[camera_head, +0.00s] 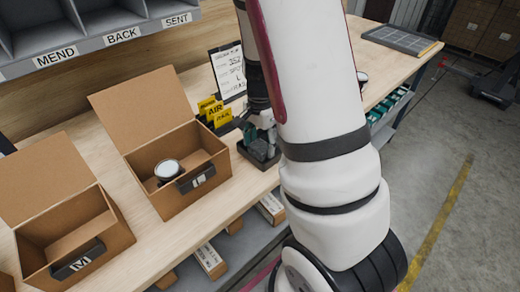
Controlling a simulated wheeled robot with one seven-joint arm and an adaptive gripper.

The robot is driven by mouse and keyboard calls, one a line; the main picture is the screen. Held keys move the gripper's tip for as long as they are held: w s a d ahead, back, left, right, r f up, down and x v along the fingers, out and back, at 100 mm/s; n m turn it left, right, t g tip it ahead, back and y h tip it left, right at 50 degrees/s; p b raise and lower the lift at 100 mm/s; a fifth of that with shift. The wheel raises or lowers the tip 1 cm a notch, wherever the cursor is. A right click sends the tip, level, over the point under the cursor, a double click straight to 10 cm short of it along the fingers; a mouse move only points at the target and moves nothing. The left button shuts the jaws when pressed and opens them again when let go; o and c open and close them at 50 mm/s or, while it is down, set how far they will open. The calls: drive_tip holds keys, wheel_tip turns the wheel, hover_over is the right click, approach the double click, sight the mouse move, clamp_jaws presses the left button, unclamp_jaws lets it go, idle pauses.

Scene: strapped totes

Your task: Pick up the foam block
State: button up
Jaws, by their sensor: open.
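My white arm runs down the middle of the view and hides part of the bench. My gripper (261,118), dark and partly behind the arm, points down over a small black tray (262,163) at the front edge of the bench. Its jaws are open, though the fingertips are hard to make out. A small dark teal block (249,133) stands upright in or at the tray, close beside the gripper. It may be the foam block, but I cannot be sure. Whether it touches a finger cannot be told.
An open cardboard box (152,198) holds a white-topped round can (168,170). Another open box (60,232) stands at lower left. Yellow cards (214,112) and a clipboard (228,72) stand behind the tray. Labelled shelf bins (100,38) hang upper left. A dark mat (400,39) lies far right.

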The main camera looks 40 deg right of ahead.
drive_tip(key=shift+f, duration=0.5)
drive_tip(key=c, duration=0.5)
